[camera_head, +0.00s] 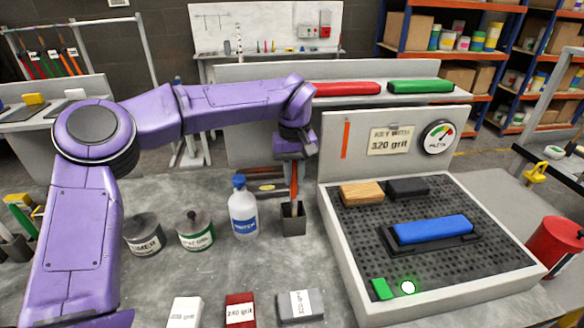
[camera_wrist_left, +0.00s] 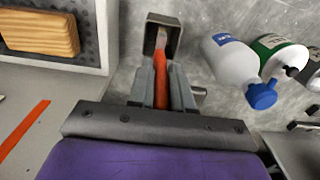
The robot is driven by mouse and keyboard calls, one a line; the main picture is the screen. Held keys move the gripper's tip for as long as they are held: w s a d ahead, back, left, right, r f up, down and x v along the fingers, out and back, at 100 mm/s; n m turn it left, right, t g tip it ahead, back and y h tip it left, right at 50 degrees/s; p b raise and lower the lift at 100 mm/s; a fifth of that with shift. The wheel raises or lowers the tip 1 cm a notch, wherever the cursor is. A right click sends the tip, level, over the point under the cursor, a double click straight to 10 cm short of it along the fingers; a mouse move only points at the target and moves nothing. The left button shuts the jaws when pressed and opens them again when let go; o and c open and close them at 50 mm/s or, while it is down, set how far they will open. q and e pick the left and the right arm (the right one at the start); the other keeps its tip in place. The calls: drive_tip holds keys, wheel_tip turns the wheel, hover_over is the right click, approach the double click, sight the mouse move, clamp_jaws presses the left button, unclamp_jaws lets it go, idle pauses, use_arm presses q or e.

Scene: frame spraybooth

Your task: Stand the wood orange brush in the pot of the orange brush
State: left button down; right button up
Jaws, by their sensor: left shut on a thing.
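The orange brush (camera_head: 294,180) hangs upright below my left gripper (camera_head: 291,163), which is shut on its orange handle. The handle also shows between the fingers in the left wrist view (camera_wrist_left: 161,84). A dark square pot (camera_head: 293,222) stands on the grey bench right under the brush. In the left wrist view, the brush's pale lower end lies within the outline of the pot's mouth (camera_wrist_left: 178,38). How deep it reaches, and whether it touches the pot, I cannot tell. My right gripper is not in view.
A white bottle (camera_head: 243,212) and two cans (camera_head: 195,234) stand left of the pot. The perforated sanding tray (camera_head: 345,262) with its upright panel is close on the right. Several sanding blocks (camera_head: 240,312) lie in front. Other brushes (camera_head: 20,218) stand at the left edge.

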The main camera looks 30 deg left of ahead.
use_arm(q)
drive_tip(key=shift+w+f, duration=0.15)
drive_tip(key=shift+f, duration=0.45)
drive_tip(key=shift+a+f, duration=0.1)
drive_tip(key=shift+f, duration=0.1)
drive_tip(key=shift+s, duration=0.3)
drive_tip(key=shift+w, duration=0.15)
drive_tip(key=shift+f, duration=1)
drive_tip(key=c, duration=1)
unclamp_jaws()
drive_tip(key=shift+o, duration=0.2)
wheel_tip(320, 180, up, 11)
drive_tip(key=shift+f, duration=0.2)
